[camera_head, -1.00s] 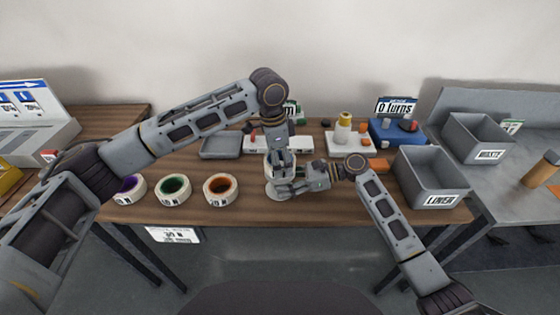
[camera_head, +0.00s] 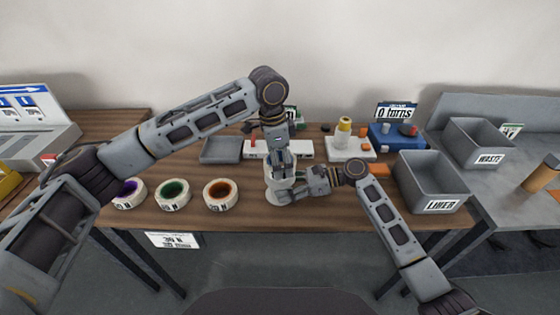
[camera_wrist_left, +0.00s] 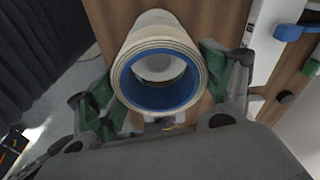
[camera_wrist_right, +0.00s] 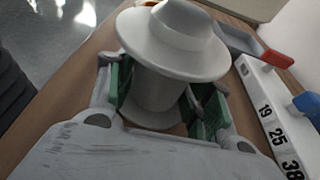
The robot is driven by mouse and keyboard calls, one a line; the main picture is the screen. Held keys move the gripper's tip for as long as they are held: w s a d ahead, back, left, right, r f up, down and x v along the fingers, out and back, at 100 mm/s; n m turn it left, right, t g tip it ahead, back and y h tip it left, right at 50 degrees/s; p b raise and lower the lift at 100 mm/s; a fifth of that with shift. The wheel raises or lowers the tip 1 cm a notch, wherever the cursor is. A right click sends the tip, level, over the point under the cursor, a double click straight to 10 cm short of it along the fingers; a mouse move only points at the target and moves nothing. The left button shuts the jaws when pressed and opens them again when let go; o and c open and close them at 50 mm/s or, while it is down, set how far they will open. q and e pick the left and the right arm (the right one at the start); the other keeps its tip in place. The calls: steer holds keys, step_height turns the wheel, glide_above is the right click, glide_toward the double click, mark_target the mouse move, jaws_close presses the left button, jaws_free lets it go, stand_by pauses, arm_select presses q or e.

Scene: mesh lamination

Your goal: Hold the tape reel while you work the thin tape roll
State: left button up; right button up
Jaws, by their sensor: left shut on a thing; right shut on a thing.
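My left gripper (camera_head: 281,168) points down over the front middle of the table. In the left wrist view its green-padded fingers are on both sides of a pale tape roll with a blue core (camera_wrist_left: 160,102). My right gripper (camera_head: 287,194) reaches in from the right, just below the left one. In the right wrist view its green pads are shut on the narrow barrel of a white flanged reel (camera_wrist_right: 172,50), whose wide top brim is above the fingers. The head view mostly hides both held things. I cannot tell whether roll and reel touch.
Purple-, green- (camera_head: 172,195) and orange-cored rolls (camera_head: 221,194) stand left on the table. Behind are a grey tray (camera_head: 220,150), a white numbered bar (camera_head: 297,150), a white stand (camera_head: 350,150) and a blue box with a "0 turns" sign (camera_head: 396,110). A LINER bin (camera_head: 432,182) stands right.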

arm_select(q)
steer(key=shift+r, duration=0.1)
arm_select(e)
steer(key=shift+s+f, duration=0.15)
steer(key=shift+f, duration=0.35)
arm_select(q)
steer(key=shift+r, duration=2.15)
arm_select(e)
steer(key=o, duration=1.2)
arm_select(q)
steer(key=shift+a, duration=0.1)
arm_select(e)
steer(key=o, duration=0.3)
steer(key=shift+d+r, duration=0.1)
steer(key=shift+d, duration=0.1)
arm_select(q)
steer(key=shift+w, duration=0.1)
arm_select(e)
steer(key=shift+w+d+r, duration=0.2)
steer(key=shift+d+r, duration=0.1)
steer(key=shift+d, duration=0.4)
steer(key=v, duration=1)
steer(key=shift+s+r, duration=0.1)
steer(key=shift+r, duration=0.2)
arm_select(q)
steer(key=shift+r+p, duration=0.25)
steer(key=shift+p, duration=0.05)
arm_select(e)
steer(key=shift+r, duration=0.3)
